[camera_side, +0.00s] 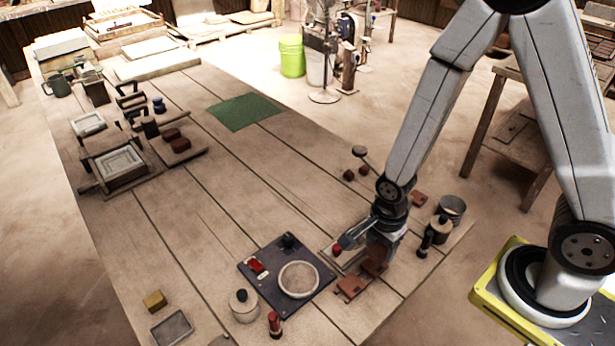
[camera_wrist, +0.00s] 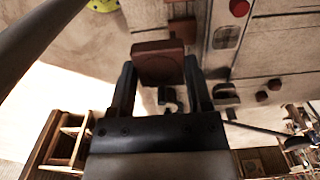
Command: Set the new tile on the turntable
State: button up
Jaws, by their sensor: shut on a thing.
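The turntable is a pale round disc (camera_side: 298,279) on a dark square base (camera_side: 258,282) with a red switch, near the front of the bench in the side view. Its disc looks bare. My gripper (camera_side: 377,258) is to the right of the turntable and low over the bench. It is shut on a reddish-brown tile (camera_side: 375,268). In the wrist view the tile (camera_wrist: 158,58) sits between the two dark fingers of my gripper (camera_wrist: 160,76). I cannot tell whether the tile touches what lies below it.
More reddish-brown tiles (camera_side: 351,288) lie just below my gripper. A lidded jar (camera_side: 244,306) and a red-topped bottle (camera_side: 275,325) stand in front of the turntable. A tin (camera_side: 452,208) stands right of my gripper. The middle of the bench is mostly clear.

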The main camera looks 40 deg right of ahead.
jog(key=a+r, duration=0.1)
jog(key=a, duration=0.6)
jog(key=shift+s+a+r, duration=0.15)
jog(key=shift+s+a, duration=0.15)
jog(key=shift+s, duration=0.1)
send_over(299, 278)
jog(key=s, duration=0.2)
jog(key=f, duration=0.8)
jog(key=shift+w+d+f, duration=0.15)
jog(key=shift+w+f, duration=0.05)
jog(key=shift+w, duration=0.05)
jog(key=shift+w+f, duration=0.45)
jog(key=shift+f, duration=0.05)
jog(key=shift+w+a+f, duration=0.2)
jog(key=shift+w+f, duration=0.05)
jog(key=shift+f, duration=1.55)
